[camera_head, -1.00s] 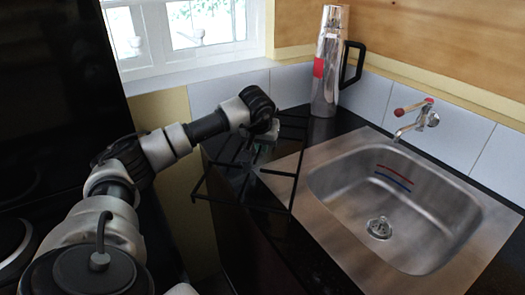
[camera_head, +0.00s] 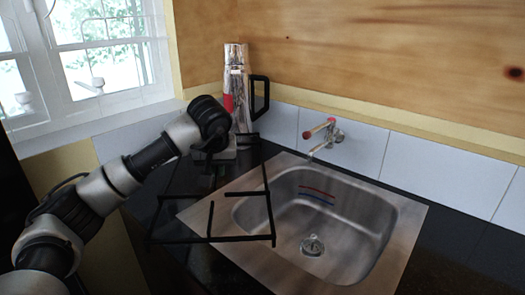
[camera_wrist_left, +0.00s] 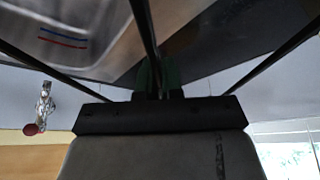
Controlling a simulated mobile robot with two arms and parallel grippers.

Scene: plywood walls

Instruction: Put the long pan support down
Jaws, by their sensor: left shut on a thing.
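The long pan support (camera_head: 225,239) is a black frame of thin bars. My left gripper (camera_head: 213,172) is shut on it near its far left part in the head view. The frame reaches toward the viewer over the dark counter and across the sink's left rim, overlapping part of the basin in the picture. It looks held above the counter, but the exact gap cannot be told. In the left wrist view, the fingers (camera_wrist_left: 157,76) with green pads close around a bar, and the support's bars (camera_wrist_left: 143,25) spread outward. My right gripper is not in view.
The steel sink (camera_head: 405,222) lies to the right of the gripper, with a red-handled tap (camera_head: 325,135) behind it. A steel flask (camera_head: 236,75) with a black handle stands close behind the gripper. A window (camera_head: 105,60) is at the left. Dark counter (camera_head: 465,240) right of the sink is bare.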

